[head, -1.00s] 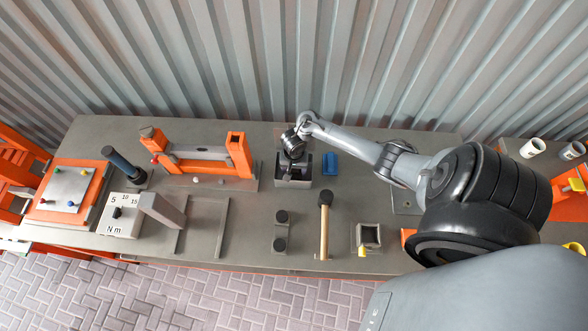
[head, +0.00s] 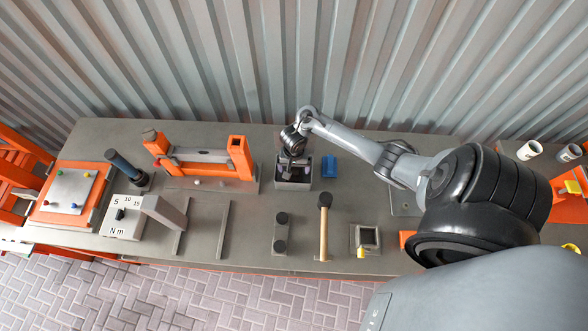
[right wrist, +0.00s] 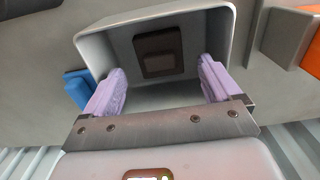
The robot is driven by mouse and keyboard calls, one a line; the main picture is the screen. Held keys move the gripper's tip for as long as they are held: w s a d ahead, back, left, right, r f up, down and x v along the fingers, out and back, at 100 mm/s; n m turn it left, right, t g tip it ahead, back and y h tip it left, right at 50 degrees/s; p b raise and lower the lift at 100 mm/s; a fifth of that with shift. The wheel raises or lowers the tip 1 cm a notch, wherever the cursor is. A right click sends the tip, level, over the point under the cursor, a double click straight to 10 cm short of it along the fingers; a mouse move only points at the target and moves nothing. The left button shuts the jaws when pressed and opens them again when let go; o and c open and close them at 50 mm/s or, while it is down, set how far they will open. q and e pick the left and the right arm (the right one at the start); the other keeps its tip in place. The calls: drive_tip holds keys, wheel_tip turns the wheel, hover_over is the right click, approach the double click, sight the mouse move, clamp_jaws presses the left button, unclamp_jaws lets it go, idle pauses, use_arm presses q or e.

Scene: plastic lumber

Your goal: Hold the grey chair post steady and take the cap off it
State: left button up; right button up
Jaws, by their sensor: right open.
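The grey chair post (head: 200,156) appears to be the bar lying across the orange holder (head: 239,158) at the back of the bench. A dark square piece, which looks like the cap (right wrist: 158,52), lies inside a grey bin in the right wrist view. My right gripper (head: 290,167) is over that bin (head: 293,185). In the right wrist view its two pale purple fingers (right wrist: 160,85) are spread wide at the bin's mouth, with nothing between them. The cap lies beyond the fingertips, apart from them. My left gripper is out of view.
A blue block (head: 329,170) stands just right of the bin. A mallet (head: 324,225), a square socket (head: 366,238) and a dial box marked N m (head: 122,217) are on the front half of the bench. A corrugated wall (head: 250,60) rises behind.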

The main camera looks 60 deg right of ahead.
sight(294, 172)
wheel_tip(294, 172, up, 8)
drive_tip(key=p, duration=0.4)
drive_tip(key=s+a+r+n+t+h, duration=0.1)
drive_tip(key=a+r+n+t, duration=0.1)
drive_tip(key=a+n, duration=0.45)
drive_tip(key=s+a+r+n+t, duration=0.1)
drive_tip(key=a+r+n, duration=0.25)
drive_tip(key=a, duration=0.65)
drive_tip(key=s+a+r+n+p, duration=0.1)
drive_tip(key=s+a+r+n, duration=0.1)
drive_tip(key=r, duration=0.4)
drive_tip(key=s+a+r+n+y+p, duration=0.1)
drive_tip(key=s+a+r+n+p, duration=0.1)
drive_tip(key=s+r, duration=0.4)
drive_tip(key=shift+s+a+r+n+t, duration=0.15)
drive_tip(key=shift+a+r+n+t, duration=0.3)
drive_tip(key=shift+a, duration=0.6)
